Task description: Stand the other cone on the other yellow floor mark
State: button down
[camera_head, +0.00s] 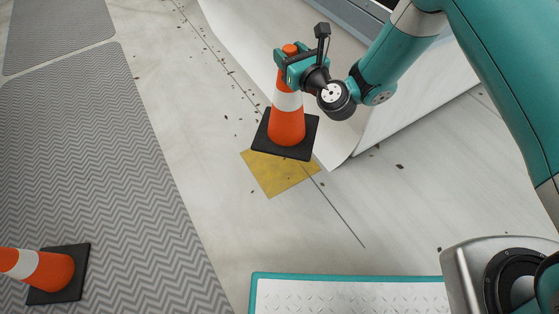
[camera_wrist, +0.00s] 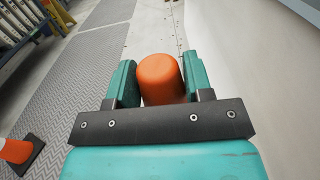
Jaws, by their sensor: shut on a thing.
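An orange cone (camera_head: 287,125) with a white band and a black square base is upright in the head view. My gripper (camera_head: 289,55) is shut on its top. In the wrist view, the orange cone top (camera_wrist: 161,79) sits between the two teal fingers of my gripper (camera_wrist: 160,85). A yellow floor mark (camera_head: 280,176) shows below and in front of the cone's base, which covers its far part. I cannot tell whether the base touches the floor. A second orange and white cone (camera_head: 43,268) stands on the grey mat at the lower left, also seen in the wrist view (camera_wrist: 16,151).
A grey ribbed walkway mat (camera_head: 110,170) runs along the left. A pale cabinet wall (camera_head: 400,110) stands close right of the held cone. Bare floor with scattered debris lies around the mark. In the wrist view, a yellow frame (camera_wrist: 60,14) stands at the far upper left.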

aim_at(285, 115)
jog(key=f+b, duration=0.4)
jog(key=f, duration=0.3)
jog(key=f+b, duration=0.5)
jog(key=f, duration=0.2)
jog(key=f+b, duration=0.5)
jog(key=f, duration=0.2)
jog(key=shift+a, duration=0.4)
jog(key=shift+r, duration=0.15)
jog(key=c, duration=0.5)
grip_release()
jog(key=shift+f, duration=0.2)
